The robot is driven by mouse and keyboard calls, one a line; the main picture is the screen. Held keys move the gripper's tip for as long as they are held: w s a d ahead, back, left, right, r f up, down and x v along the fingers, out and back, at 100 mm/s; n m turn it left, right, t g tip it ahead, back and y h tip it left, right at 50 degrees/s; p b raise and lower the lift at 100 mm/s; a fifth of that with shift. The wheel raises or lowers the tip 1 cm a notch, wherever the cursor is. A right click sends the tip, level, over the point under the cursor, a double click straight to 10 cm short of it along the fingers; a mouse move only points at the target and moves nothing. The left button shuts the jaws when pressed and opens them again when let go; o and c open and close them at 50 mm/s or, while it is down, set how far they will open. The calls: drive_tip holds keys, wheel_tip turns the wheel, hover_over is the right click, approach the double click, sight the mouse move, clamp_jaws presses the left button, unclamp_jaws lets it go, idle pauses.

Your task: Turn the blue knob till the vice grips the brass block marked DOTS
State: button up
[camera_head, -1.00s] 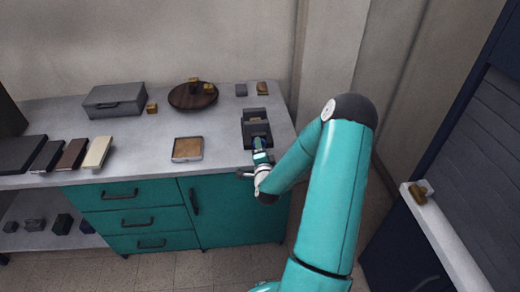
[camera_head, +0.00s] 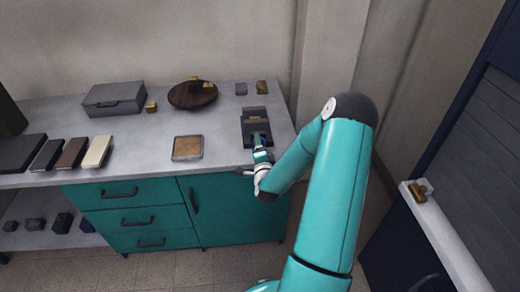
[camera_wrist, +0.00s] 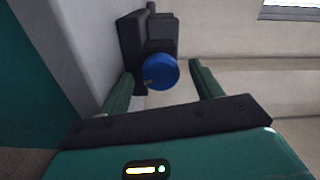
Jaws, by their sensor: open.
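The dark vice (camera_head: 247,127) stands at the right end of the grey counter, its front towards me. A small brownish patch shows between its jaws in the head view; I cannot read a mark on it or tell if it is gripped. The blue knob (camera_wrist: 161,71) is on the vice's near side, and the vice (camera_wrist: 132,38) rises behind it in the wrist view. My gripper (camera_wrist: 161,76) is open, with one finger on each side of the knob and gaps showing. In the head view my gripper (camera_head: 260,154) is at the counter's front edge.
A shallow tray (camera_head: 187,157) is left of the vice. A round dark board (camera_head: 180,97) carries small brass blocks. A grey case (camera_head: 114,100) and several flat slabs lie farther left. Two small blocks are behind the vice. A brass piece (camera_head: 418,192) lies on the right-hand ledge.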

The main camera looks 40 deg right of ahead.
drive_tip(key=n, duration=0.7)
drive_tip(key=shift+n, duration=0.4)
drive_tip(key=n, duration=0.4)
drive_tip(key=shift+d+f, duration=0.1)
drive_tip(key=n, duration=0.3)
drive_tip(key=shift+n, duration=0.4)
drive_tip(key=v, duration=1.3)
drive_tip(key=shift+s+a, duration=0.3)
